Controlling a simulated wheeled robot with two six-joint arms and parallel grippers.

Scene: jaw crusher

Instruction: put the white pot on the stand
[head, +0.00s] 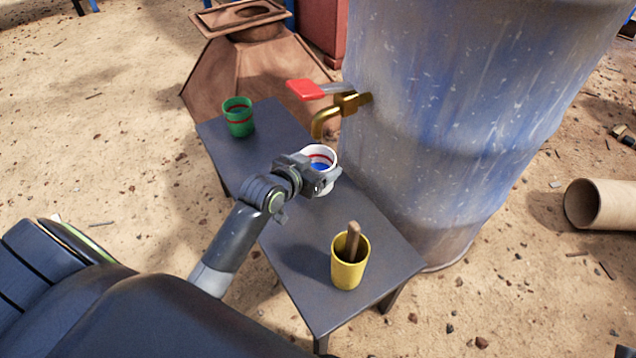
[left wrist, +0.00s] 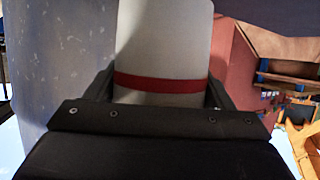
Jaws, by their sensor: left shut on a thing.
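The white pot (head: 322,155) has a red band and a blue inside. My left gripper (head: 312,176) is shut on it, with the fingers around its side. The pot is upright, over the middle of the dark stand (head: 291,252) and below the brass tap (head: 330,115). I cannot tell whether its base touches the stand. In the left wrist view the pot (left wrist: 162,45) fills the middle, between the two fingers of the left gripper (left wrist: 160,92). My right gripper is not in view.
A green pot (head: 239,120) stands at the stand's far end. A yellow pot (head: 349,270) with a wooden handle in it stands at the near end. A large blue-grey barrel (head: 460,110) with a red-handled tap is right behind the stand. A cardboard tube (head: 610,205) lies at right.

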